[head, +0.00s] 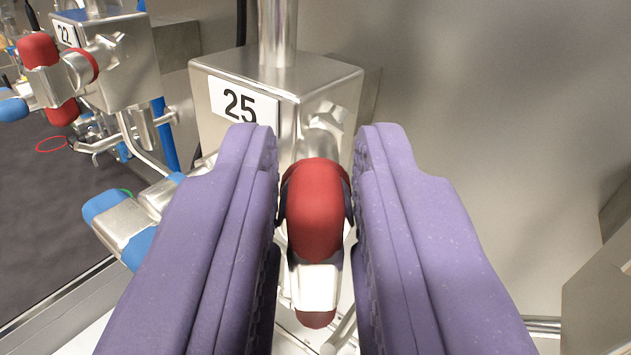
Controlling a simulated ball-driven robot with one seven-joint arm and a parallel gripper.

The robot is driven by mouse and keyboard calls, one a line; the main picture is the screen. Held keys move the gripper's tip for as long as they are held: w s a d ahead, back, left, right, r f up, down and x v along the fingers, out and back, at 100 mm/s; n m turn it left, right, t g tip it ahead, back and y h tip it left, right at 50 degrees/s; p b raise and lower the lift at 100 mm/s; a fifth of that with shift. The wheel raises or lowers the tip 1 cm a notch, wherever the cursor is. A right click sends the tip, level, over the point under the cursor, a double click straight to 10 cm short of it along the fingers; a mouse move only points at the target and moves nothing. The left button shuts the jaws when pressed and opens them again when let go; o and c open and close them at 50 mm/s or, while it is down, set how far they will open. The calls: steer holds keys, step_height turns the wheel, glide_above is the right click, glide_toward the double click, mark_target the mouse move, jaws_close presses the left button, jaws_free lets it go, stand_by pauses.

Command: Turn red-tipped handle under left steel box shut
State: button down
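A steel box labelled 25 (225,75) stands at upper centre on a vertical pipe. A red-tipped steel handle (316,215) sits in front of and below it, with a large red end towards me and a smaller red end lower down. My gripper (317,150) has two purple fingers, one on each side of this handle. The fingers stand apart with thin dark gaps beside the red end, and I see no clear contact. Another steel box labelled 22 (125,70) is at upper left, with its own red-tipped handle (38,50).
A blue-tipped handle (125,222) lies just left of my left finger, partly hidden by it. A blue-tipped part (12,106) shows at the far left edge. A plain steel wall (480,120) fills the right, and a steel block stands at lower right.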

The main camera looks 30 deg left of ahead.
steer(key=shift+m+b, duration=0.3)
steer(key=shift+m, duration=0.3)
steer(key=c, duration=1.2)
jaws_free()
steer(key=shift+o, duration=0.2)
steer(key=shift+d, duration=0.1)
steer(key=b+v, duration=0.1)
steer(key=v, duration=0.6)
steer(key=shift+s+d+b, duration=0.2)
steer(key=shift+s+b, duration=0.1)
